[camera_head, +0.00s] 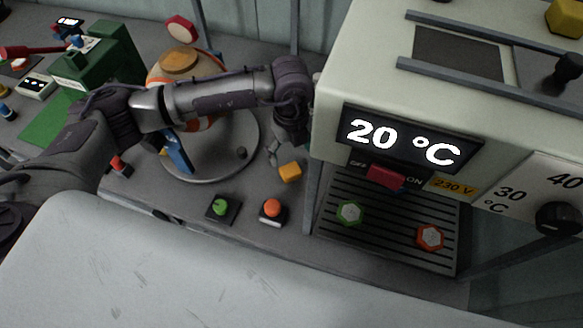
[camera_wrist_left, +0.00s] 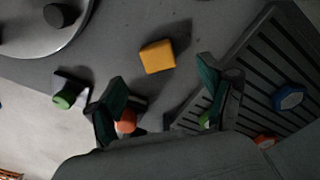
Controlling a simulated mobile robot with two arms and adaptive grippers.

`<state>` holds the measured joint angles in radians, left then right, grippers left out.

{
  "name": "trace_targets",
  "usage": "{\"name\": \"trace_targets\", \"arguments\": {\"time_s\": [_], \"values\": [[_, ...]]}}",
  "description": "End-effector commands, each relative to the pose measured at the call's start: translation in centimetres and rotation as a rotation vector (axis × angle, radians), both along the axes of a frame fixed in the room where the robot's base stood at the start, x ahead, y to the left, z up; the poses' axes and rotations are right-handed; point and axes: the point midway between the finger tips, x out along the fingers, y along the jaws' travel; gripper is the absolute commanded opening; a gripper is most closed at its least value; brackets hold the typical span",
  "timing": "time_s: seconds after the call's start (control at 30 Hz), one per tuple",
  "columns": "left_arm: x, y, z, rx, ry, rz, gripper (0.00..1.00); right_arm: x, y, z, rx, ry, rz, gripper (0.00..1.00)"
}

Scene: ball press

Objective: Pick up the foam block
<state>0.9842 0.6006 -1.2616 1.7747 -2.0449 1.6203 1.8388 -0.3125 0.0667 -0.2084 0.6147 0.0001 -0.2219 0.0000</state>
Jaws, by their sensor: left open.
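The foam block, a small yellow-orange cube (camera_head: 290,171), lies on the grey table between the round grey plate and the slatted grille. It also shows whole in the left wrist view, where the block (camera_wrist_left: 157,56) is near the top middle. My left gripper (camera_head: 275,153) hangs just behind and to the left of the block in the head view. In the left wrist view, the dark green fingertips of my left gripper (camera_wrist_left: 161,72) are spread wide, with the block between and slightly beyond them. Nothing is held. My right gripper is not in view.
A green button (camera_head: 220,206) and an orange button (camera_head: 271,209) stand in front of the block. The slatted grille (camera_head: 385,232), under a machine reading 20 °C, is to the right. The round plate (camera_head: 218,165) is to the left. A grey post (camera_head: 311,198) stands near the block.

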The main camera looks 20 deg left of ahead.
Motion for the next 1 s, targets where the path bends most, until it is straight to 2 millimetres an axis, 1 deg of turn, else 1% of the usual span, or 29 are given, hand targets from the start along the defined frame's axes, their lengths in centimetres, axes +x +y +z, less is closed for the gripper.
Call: {"name": "trace_targets", "arguments": {"time_s": [0.1,0.23,0.33,0.43,0.5,0.6,0.7,0.87,0.97,1.0], "values": [[0.0,0.0,-1.3,0.0,0.001,0.0,0.81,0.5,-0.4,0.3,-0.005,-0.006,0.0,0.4],[-0.1,0.0,-2.0,0.0,0.0,0.0,0.81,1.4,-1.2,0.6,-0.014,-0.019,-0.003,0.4],[-0.4,0.3,-3.0,0.002,0.003,-0.001,0.81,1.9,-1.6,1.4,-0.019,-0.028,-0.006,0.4],[-0.7,0.6,-4.5,0.002,0.004,0.0,0.81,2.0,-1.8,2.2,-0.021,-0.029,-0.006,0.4],[-0.6,0.5,-5.7,0.001,0.002,0.001,0.81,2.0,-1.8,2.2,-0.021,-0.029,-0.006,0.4],[-0.6,0.5,-6.7,0.0,0.001,0.0,0.81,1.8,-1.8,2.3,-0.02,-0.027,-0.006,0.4],[-0.6,0.5,-7.1,-0.001,-0.001,-0.002,0.81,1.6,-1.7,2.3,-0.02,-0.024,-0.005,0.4],[-0.5,0.5,-7.1,-0.001,-0.001,-0.002,0.81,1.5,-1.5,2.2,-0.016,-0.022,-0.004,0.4],[-0.5,0.5,-7.1,-0.001,-0.001,-0.001,0.66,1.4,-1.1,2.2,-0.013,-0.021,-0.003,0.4],[-0.5,0.5,-7.0,-0.001,-0.001,-0.001,0.6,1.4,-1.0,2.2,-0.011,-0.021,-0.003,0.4]]}}
